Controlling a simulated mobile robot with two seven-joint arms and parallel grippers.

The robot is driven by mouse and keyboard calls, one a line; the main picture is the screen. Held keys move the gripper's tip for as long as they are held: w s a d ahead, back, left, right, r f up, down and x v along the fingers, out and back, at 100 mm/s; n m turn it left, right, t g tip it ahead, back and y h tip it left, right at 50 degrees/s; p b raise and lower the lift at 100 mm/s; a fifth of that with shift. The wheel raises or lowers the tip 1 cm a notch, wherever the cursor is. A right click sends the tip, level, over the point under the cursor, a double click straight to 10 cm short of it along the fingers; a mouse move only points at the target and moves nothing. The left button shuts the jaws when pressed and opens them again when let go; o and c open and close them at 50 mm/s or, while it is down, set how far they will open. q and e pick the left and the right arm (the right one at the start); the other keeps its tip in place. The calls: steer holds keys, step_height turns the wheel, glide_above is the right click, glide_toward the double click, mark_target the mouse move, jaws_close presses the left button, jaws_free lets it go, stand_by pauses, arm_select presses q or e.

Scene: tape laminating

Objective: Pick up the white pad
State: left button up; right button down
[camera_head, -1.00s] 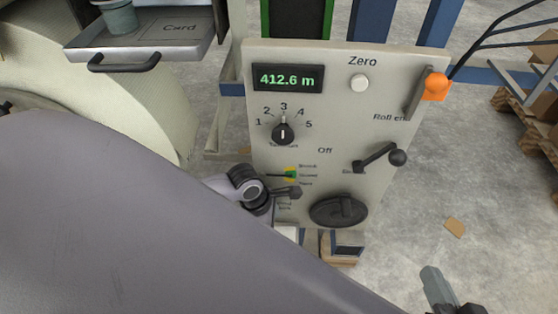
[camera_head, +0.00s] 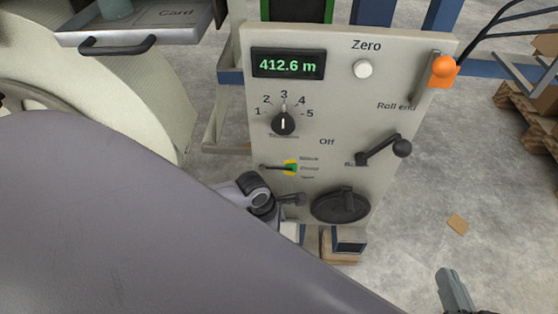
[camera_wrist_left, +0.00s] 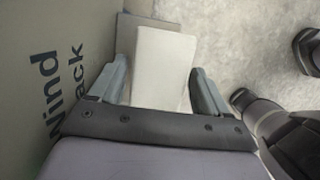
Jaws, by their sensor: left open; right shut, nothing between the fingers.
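The white pad (camera_wrist_left: 162,52) shows in the left wrist view as a pale rectangular block, its face toward the camera. My left gripper (camera_wrist_left: 160,78) is open, with one finger on each side of the pad. Gaps show beside the pad near the fingertips; I cannot tell whether either finger touches it. A darker flat piece lies behind the pad. In the head view my large grey arm link covers the lower left and hides the left fingers. My right gripper (camera_head: 455,290) is at the bottom right edge, shut and empty, away from the panel.
A control panel (camera_head: 345,110) with a 412.6 m display, knobs and levers stands in the middle. A tray marked Card (camera_head: 185,18) and a large pale roll (camera_head: 150,100) are at the left. Wooden pallets (camera_head: 530,110) stand at the right.

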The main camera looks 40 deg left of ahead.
arm_select(q)
steer(key=shift+f, duration=0.1)
stand_by(0.3)
steer(key=c, duration=0.7)
